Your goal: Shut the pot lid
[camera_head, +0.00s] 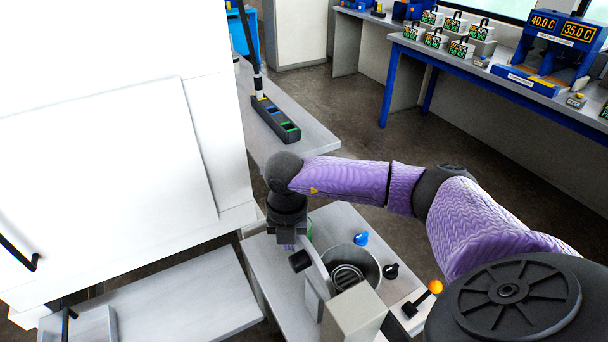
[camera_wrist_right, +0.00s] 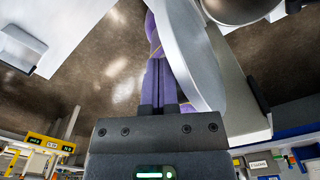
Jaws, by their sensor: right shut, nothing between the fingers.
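The pot (camera_head: 367,262) is a grey metal vessel in the worktop, open at the top, with a coil inside. Its lid (camera_head: 319,272) stands raised on the left side of the pot, seen nearly edge-on. In the right wrist view the lid (camera_wrist_right: 188,45) is a large pale disc, and part of the pot (camera_wrist_right: 235,8) shows at the top. My right gripper (camera_head: 289,246) is shut and empty, pointing down at the left of the lid. Its closed fingers (camera_wrist_right: 158,88) are beside the disc; whether they touch it I cannot tell. My left gripper is not in view.
A blue knob (camera_head: 361,238), a black knob (camera_head: 390,271) and an orange-tipped lever (camera_head: 435,287) surround the pot. A pale box (camera_head: 355,315) stands in front. A large white cabinet (camera_head: 110,130) closes off the left. A black tray (camera_head: 275,120) lies on the bench behind.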

